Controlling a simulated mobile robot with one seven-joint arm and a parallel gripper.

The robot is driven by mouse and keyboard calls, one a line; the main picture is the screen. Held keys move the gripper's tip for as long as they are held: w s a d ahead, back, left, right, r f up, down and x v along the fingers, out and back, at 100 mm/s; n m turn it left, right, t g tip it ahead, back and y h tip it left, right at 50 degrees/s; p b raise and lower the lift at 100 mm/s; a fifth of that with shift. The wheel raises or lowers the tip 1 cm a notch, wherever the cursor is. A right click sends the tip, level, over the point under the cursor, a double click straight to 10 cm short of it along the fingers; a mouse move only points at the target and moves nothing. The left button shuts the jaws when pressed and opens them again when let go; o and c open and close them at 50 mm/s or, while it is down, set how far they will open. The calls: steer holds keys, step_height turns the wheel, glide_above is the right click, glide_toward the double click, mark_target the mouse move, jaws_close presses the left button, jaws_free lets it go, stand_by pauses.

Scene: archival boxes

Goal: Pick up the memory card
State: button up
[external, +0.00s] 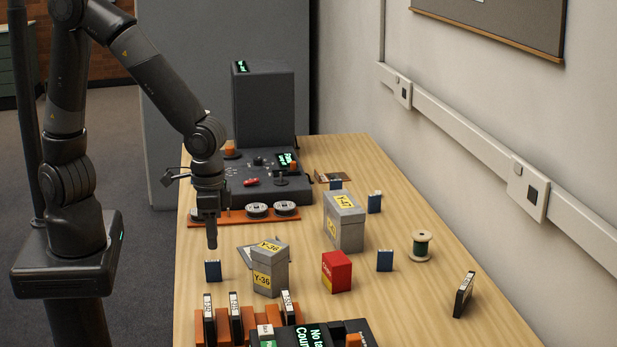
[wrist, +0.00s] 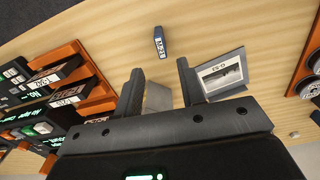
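Several small dark-blue cards that look like memory cards stand on the table. The one nearest my gripper is the blue card (external: 213,270) near the left table edge. It appears in the wrist view as a blue card (wrist: 159,47) with a white label, beyond the gap between my fingertips. Other blue cards stand to the right (external: 385,261), behind the grey box (external: 374,203) and farther back (external: 335,184). My gripper (external: 211,243) points down above and slightly behind the nearest card, apart from it. In the wrist view its two fingers (wrist: 160,70) are spread with nothing gripped.
A grey box labelled Y-36 (external: 265,275), a grey box labelled Y-47 (external: 345,230) and a red box (external: 337,272) stand nearby. An orange cassette rack (external: 222,324) is in front; an orange reel strip (external: 230,217) lies behind. A green spool (external: 421,245) stands right.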

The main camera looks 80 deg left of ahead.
mark_target(212, 261)
steer(key=f, duration=0.8)
steer(key=shift+s+a+f, duration=0.1)
steer(key=shift+s+f, duration=0.15)
steer(key=shift+f, duration=0.15)
jaws_close()
